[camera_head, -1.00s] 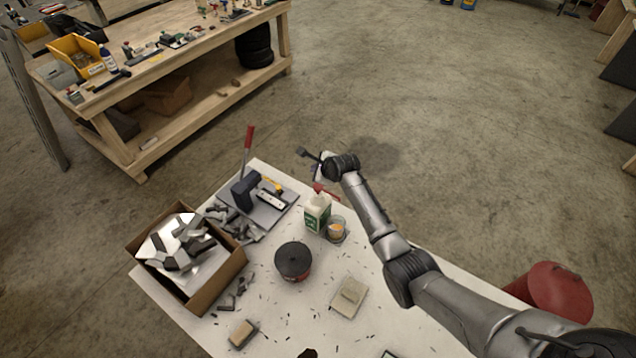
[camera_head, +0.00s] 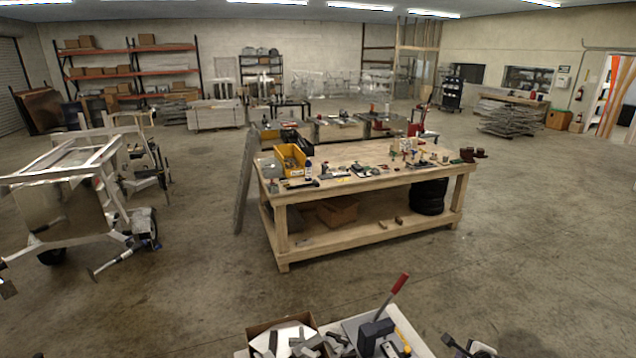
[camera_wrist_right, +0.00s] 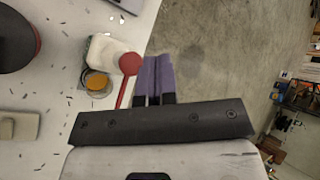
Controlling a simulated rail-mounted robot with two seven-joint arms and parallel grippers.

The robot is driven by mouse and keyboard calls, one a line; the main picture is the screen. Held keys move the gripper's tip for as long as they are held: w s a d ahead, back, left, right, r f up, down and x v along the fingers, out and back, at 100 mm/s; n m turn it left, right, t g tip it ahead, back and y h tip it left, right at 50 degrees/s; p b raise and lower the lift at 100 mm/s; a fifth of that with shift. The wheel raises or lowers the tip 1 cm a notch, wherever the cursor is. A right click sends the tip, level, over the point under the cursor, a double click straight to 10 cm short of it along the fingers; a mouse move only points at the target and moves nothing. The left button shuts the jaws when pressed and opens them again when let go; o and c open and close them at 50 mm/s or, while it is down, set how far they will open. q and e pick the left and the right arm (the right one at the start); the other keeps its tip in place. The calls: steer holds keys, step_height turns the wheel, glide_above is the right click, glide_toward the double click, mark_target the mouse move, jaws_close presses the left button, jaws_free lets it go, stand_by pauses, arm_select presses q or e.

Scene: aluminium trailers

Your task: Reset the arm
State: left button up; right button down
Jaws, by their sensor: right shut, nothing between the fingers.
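My right gripper (camera_head: 448,341) shows at the bottom edge of the head view, to the right of the white work table's far end. In the right wrist view its two purple fingers (camera_wrist_right: 154,78) are together with nothing between them. They point out past the table edge over the floor. A white bottle with a red pump top (camera_wrist_right: 105,50) and a small cup with orange contents (camera_wrist_right: 96,82) stand on the table just left of the fingers. My left gripper is in neither view.
A cardboard box of metal offcuts (camera_head: 262,328) and a red-handled lever tool (camera_head: 398,284) are on the near table. Beyond it stands a wooden workbench (camera_head: 360,185) with tools. Open concrete floor (camera_head: 540,240) lies to the right. A wheeled trailer frame (camera_head: 60,190) stands left.

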steer(key=n, duration=0.2)
steer(key=shift+s+a+f+n+g, duration=0.1)
steer(key=shift+s+f+n+g, duration=0.2)
steer(key=shift+n, duration=0.1)
steer(key=s+a+r+n+t+h, duration=0.1)
steer(key=s+a+r+n, duration=0.2)
steer(key=r+n, duration=0.65)
steer(key=s+a+r+n+h, duration=0.1)
steer(key=s+a+r+n, duration=0.25)
steer(key=r+n, duration=0.55)
steer(key=s+a+f+n+g+y, duration=0.15)
steer(key=s+a+f, duration=0.4)
steer(key=s, duration=0.65)
steer(key=s+a+f+n, duration=0.35)
steer(key=s+a, duration=0.25)
steer(key=s, duration=0.7)
steer(key=s+a+f+g, duration=0.1)
steer(key=s+f+g, duration=0.3)
steer(key=s+f, duration=0.6)
steer(key=s, duration=0.3)
steer(key=shift+s+a+y, duration=0.35)
steer(key=shift+s, duration=0.05)
